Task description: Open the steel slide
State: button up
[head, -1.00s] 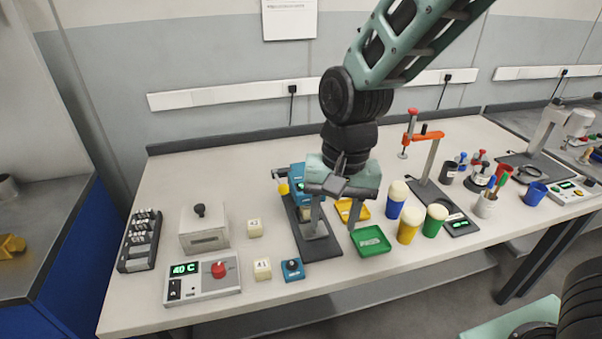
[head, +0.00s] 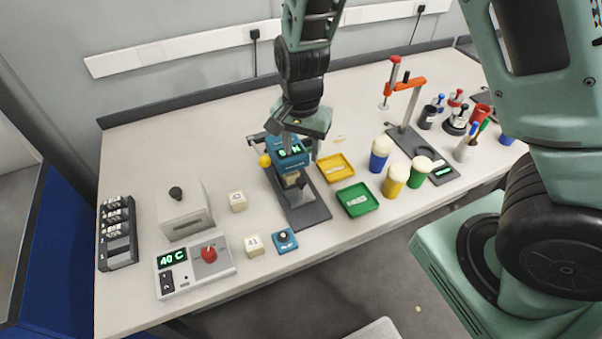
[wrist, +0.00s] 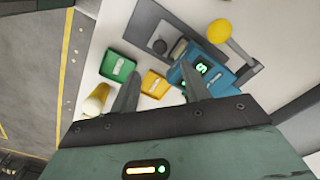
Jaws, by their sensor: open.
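A blue force tester (head: 288,152) with a green display and a yellow ball knob (head: 265,160) stands on a dark base plate (head: 310,212). Grey metal parts (head: 301,191) sit under its blue head; I cannot tell for sure which one is the steel slide. My gripper (head: 301,146) is right at the blue head, its fingers partly hidden in the head view. In the wrist view my gripper (wrist: 159,80) is open with nothing between its fingers. The right finger overlaps the blue head (wrist: 215,72); contact is unclear. The yellow ball (wrist: 218,31) is beyond it.
A yellow tray (head: 335,168) and green tray (head: 357,200) lie right of the tester. Foam-topped cups (head: 396,180) stand farther right.

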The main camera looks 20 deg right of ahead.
aim_at(301, 179)
notch_tip(301, 179, down, 10)
jog(key=shift+r+p, duration=0.15)
jog(key=shift+p, duration=0.2)
grip_shut()
